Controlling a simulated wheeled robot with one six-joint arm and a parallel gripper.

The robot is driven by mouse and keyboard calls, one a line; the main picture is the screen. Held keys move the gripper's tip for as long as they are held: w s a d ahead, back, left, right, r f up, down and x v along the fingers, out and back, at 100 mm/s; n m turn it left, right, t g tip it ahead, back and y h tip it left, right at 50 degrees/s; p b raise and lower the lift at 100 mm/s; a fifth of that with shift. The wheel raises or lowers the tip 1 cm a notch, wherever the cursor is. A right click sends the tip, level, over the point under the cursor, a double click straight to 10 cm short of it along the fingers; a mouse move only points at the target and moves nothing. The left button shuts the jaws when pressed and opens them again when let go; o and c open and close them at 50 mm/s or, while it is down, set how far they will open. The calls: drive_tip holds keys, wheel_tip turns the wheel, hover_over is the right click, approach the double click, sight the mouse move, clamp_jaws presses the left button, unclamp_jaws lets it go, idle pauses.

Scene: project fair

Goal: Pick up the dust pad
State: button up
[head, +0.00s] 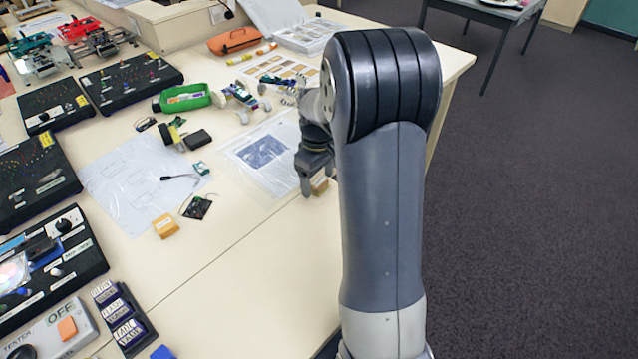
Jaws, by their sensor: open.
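My gripper (312,180) points down over the right part of the long cream table, its jaws open. A small tan block (320,187) lies right by its fingertips, partly covered by the gripper and arm; I cannot tell whether they touch. A similar yellow-orange block (165,226) with a pale label lies farther left on the table. I cannot read the labels, so I cannot tell for certain which of these is the dust pad. My arm hides the table's right edge beside the gripper.
A clear-sleeved sheet (262,150) lies left of my gripper. Black control panels (50,260) line the left side. Bare table (240,285) lies in front.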

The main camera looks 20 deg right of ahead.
sight(318, 180)
drive_tip(key=shift+f, duration=0.1)
drive_tip(key=c, duration=1.1)
drive_tip(key=shift+o, duration=0.2)
wheel_tip(318, 180, up, 10)
drive_tip(key=o, duration=0.3)
drive_tip(key=shift+c, duration=1.1)
